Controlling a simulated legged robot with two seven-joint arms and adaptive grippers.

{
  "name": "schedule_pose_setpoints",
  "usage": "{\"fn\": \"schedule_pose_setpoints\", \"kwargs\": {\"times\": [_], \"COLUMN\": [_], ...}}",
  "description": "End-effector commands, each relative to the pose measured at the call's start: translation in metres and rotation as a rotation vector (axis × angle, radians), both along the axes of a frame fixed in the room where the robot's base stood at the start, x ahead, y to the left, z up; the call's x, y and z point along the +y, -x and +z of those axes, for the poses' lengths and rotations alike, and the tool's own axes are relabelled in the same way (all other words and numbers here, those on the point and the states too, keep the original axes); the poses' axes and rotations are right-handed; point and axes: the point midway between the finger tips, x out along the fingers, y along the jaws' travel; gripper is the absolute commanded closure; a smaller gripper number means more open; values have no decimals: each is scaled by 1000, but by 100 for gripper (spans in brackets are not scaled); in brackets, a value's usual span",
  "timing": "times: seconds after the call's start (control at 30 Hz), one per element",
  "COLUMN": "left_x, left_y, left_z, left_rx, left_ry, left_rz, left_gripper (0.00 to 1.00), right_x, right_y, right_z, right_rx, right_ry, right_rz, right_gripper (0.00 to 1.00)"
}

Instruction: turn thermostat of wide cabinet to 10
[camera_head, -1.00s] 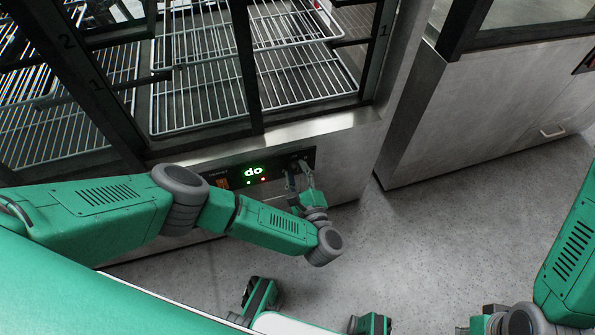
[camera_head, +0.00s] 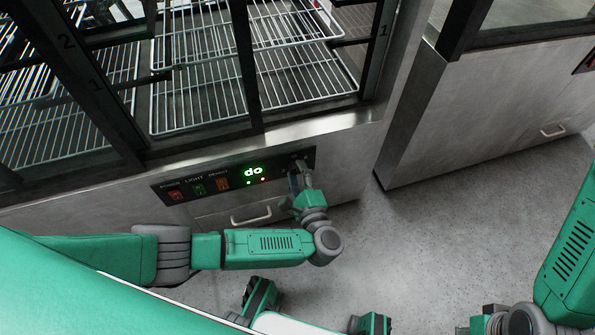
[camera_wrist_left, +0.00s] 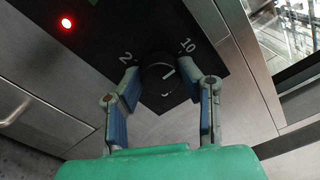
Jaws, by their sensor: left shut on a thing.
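The wide cabinet (camera_head: 345,150) stands ahead, with a black control panel (camera_head: 237,176) on its lower front. The green display (camera_head: 253,171) reads "do". The thermostat knob (camera_wrist_left: 158,76) is dark and round with a white mark, between a "2" on its left and a "10" on its upper right. I cannot tell exactly which number the mark points to. My left gripper (camera_wrist_left: 166,82) has a finger on each side of the knob and is shut on it. In the head view the left gripper (camera_head: 301,172) covers the knob at the panel's right end.
Red, green and orange switches (camera_head: 199,189) sit on the panel's left part. A drawer handle (camera_head: 251,216) is below. A second steel cabinet (camera_head: 450,130) stands to the right, with bare floor (camera_head: 400,230) between. My right arm (camera_head: 570,255) is at the right edge.

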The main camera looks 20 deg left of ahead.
Motion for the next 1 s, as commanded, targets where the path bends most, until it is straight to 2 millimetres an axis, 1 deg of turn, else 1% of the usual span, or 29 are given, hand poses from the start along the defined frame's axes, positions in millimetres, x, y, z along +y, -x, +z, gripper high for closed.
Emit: {"fn": "schedule_pose_setpoints", "kwargs": {"times": [0.03,0.2,0.23,0.27,0.57,0.67,0.77,1.0], "left_x": [1,1,1,1,0,-3,-11,-39], "left_y": [2,2,2,2,2,5,16,58], "left_z": [-3,-3,-3,-3,-1,-1,-1,-2], "left_rx": [7,7,7,7,2,1,2,4], "left_ry": [0,0,0,0,-1,0,0,0], "left_rz": [2,3,3,3,2,0,-1,0], "left_gripper": [97,97,57,48,48,48,48,48], "right_x": [0,0,0,0,0,0,0,0], "right_y": [0,0,0,0,0,1,1,1], "right_z": [0,0,0,0,0,0,0,0], "right_rx": [0,0,0,0,0,-2,-2,-2], "right_ry": [0,0,0,0,0,0,0,0], "right_rz": [0,0,0,0,0,0,0,0], "right_gripper": [100,100,100,100,100,100,100,100]}}
